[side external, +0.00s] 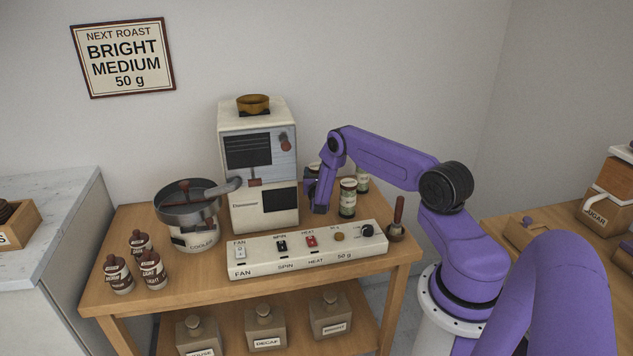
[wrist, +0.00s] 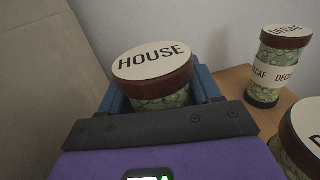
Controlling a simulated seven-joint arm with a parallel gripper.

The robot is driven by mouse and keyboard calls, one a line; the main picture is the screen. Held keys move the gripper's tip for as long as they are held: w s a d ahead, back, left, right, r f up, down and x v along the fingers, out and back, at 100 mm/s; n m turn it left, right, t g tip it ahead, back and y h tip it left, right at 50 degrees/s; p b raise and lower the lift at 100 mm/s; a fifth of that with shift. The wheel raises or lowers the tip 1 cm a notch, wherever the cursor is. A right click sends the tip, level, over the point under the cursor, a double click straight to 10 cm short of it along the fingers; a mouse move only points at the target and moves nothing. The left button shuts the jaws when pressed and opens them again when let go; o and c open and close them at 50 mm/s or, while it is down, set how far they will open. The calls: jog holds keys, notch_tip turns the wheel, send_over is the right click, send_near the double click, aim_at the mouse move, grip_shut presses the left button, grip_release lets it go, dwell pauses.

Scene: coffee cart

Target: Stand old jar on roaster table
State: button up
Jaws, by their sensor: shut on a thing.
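My gripper (side external: 321,192) is shut on a jar marked HOUSE (wrist: 155,68), with a cream lid, a dark red rim and a green patterned body. Its blue fingers (wrist: 160,90) lie on either side of the jar in the wrist view. In the side view the jar (side external: 313,169) is mostly hidden behind my gripper, right of the roaster. The jar looks about upright; I cannot tell whether its base touches the wooden roaster table (side external: 133,289). No label in view says which jar is old.
A DECAF jar (wrist: 278,68) and another jar (wrist: 305,130) stand close to the right of my gripper. The roaster (side external: 258,165) is to its left. The control panel (side external: 305,250) lies in front. Brown bottles (side external: 152,268) stand at the table's left.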

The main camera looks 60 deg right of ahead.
jog(key=shift+f, duration=1.45)
jog(key=shift+f, duration=0.1)
jog(key=o, duration=1.4)
jog(key=shift+f, duration=0.1)
jog(key=v, duration=1)
jog(key=shift+s+a, duration=0.2)
jog(key=shift+a, duration=0.2)
jog(key=shift+s+a, duration=0.4)
jog(key=shift+a, duration=0.05)
jog(key=shift+r, duration=0.25)
